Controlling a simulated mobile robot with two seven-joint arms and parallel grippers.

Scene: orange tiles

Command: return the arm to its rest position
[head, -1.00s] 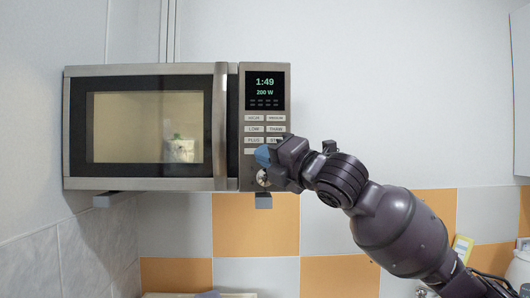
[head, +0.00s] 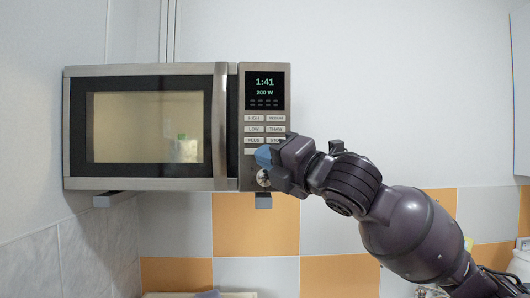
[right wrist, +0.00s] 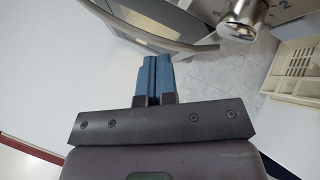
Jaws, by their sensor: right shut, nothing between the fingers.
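My right gripper (head: 264,157) is at the lower part of the microwave's control panel, just above the round metal knob (head: 263,178). In the right wrist view its blue fingers (right wrist: 153,80) are together with nothing between them. The microwave (head: 150,184) hangs on the wall with its door closed. Its display (head: 265,89) reads 1:41 and 200 W. A small pale and green item (head: 184,150) shows faintly through the door window. The knob also shows close by in the right wrist view (right wrist: 241,18). My left gripper is not in view.
A cream tray or box (right wrist: 297,75) stands at the right in the right wrist view. Orange and white tiles (head: 255,225) cover the wall below the microwave. A white object (head: 521,262) is at the far right edge. The wall above right of my arm is clear.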

